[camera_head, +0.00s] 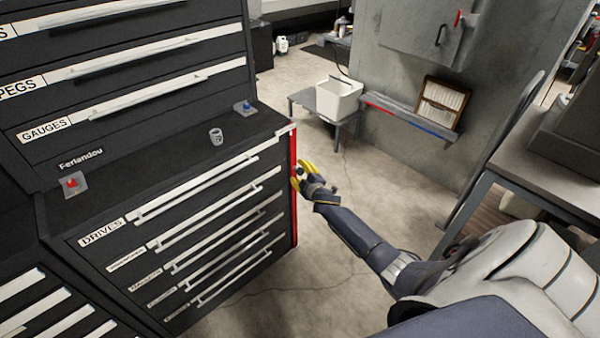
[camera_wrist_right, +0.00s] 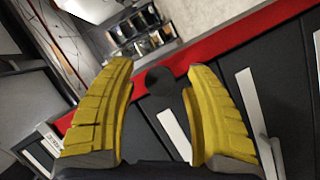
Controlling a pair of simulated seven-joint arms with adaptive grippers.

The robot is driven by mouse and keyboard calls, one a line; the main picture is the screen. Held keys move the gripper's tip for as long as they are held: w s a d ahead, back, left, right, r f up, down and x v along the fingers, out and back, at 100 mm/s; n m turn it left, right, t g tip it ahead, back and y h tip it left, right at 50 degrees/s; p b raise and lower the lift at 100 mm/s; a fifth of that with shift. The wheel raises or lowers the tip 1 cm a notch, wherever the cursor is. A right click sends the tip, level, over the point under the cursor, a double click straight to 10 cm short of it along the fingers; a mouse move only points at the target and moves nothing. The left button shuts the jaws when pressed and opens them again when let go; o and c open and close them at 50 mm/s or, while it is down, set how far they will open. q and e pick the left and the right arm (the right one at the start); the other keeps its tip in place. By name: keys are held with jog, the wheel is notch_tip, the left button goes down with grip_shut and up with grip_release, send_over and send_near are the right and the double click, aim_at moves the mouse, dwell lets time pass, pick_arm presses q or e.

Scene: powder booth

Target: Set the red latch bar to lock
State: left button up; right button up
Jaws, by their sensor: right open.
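The red latch bar (camera_head: 294,200) runs upright along the right front edge of the dark drawer cabinet (camera_head: 190,165). In the right wrist view the red bar (camera_wrist_right: 228,42) crosses diagonally beyond my fingers. My right gripper (camera_head: 301,174) has yellow fingers and is at the upper part of the bar. In the right wrist view my right gripper (camera_wrist_right: 160,88) is open, its fingers apart on either side of a dark round knob (camera_wrist_right: 160,81) by the bar. I cannot tell whether either finger touches the knob. My left gripper is not in view.
The cabinet front has several drawers with long pale handles (camera_head: 205,207). A small grey cup (camera_head: 216,136) stands on its top. A white bin (camera_head: 338,98) sits on a low table behind. A bench (camera_head: 540,150) stands at the right. The floor between is clear.

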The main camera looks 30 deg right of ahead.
jog(key=shift+w, duration=0.2)
grip_shut()
dwell(0.5)
